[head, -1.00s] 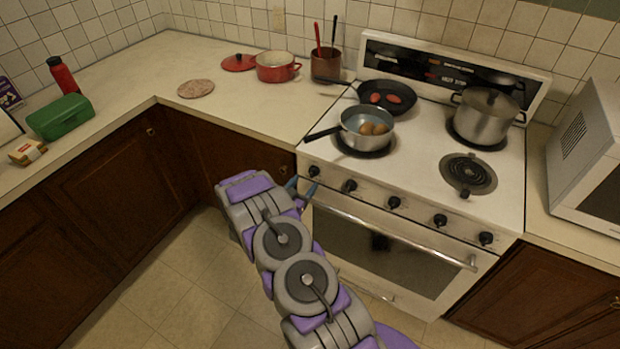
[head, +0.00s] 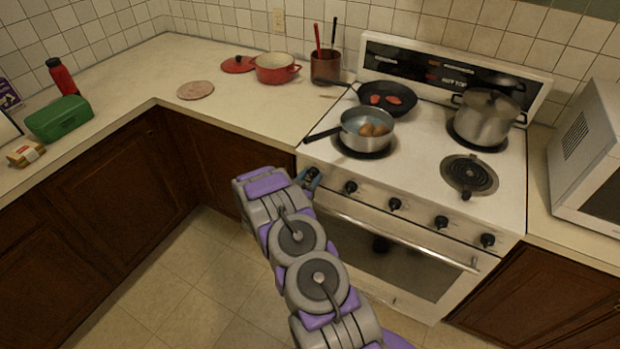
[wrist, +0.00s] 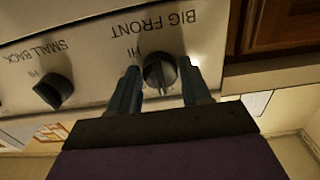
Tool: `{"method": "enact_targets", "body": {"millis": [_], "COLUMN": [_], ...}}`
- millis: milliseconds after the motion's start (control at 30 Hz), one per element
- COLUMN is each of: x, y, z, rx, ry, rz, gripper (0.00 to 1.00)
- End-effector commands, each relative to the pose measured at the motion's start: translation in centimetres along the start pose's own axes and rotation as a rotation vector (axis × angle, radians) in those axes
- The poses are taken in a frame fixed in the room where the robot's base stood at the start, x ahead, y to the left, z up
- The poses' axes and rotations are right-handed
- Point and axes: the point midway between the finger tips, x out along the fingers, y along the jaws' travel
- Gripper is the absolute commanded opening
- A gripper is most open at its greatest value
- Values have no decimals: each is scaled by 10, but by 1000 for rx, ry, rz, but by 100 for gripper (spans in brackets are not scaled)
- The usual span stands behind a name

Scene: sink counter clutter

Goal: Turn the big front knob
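The big front knob (wrist: 160,70) is dark and round with a raised grip. In the wrist view it sits under an upside-down "BIG FRONT" label on the stove panel. My gripper (wrist: 159,80) is open, with one blue-grey finger on each side of the knob. Narrow gaps appear beside the knob, and I cannot tell whether either finger touches it. In the head view my gripper (head: 308,178) is at the left end of the stove's front panel, and the knob (head: 313,172) shows between its fingers.
The small back knob (wrist: 53,90) is beside it. Other knobs continue along the panel above the oven handle (head: 400,240). A saucepan (head: 362,130) stands above, its handle pointing left over the stove edge. Cabinets (head: 215,165) are left of the stove.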

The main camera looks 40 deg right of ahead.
Motion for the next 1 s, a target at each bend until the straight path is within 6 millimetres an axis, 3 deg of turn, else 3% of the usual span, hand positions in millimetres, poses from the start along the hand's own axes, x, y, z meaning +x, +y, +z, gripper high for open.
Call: {"method": "enact_targets", "body": {"millis": [333, 667, 1000], "x": [0, 0, -1], "y": [0, 0, -1], "z": [0, 0, 0], "rx": [0, 47, 281], "ry": [0, 0, 0], "rz": [0, 1, 0], "gripper": [14, 13, 13]}}
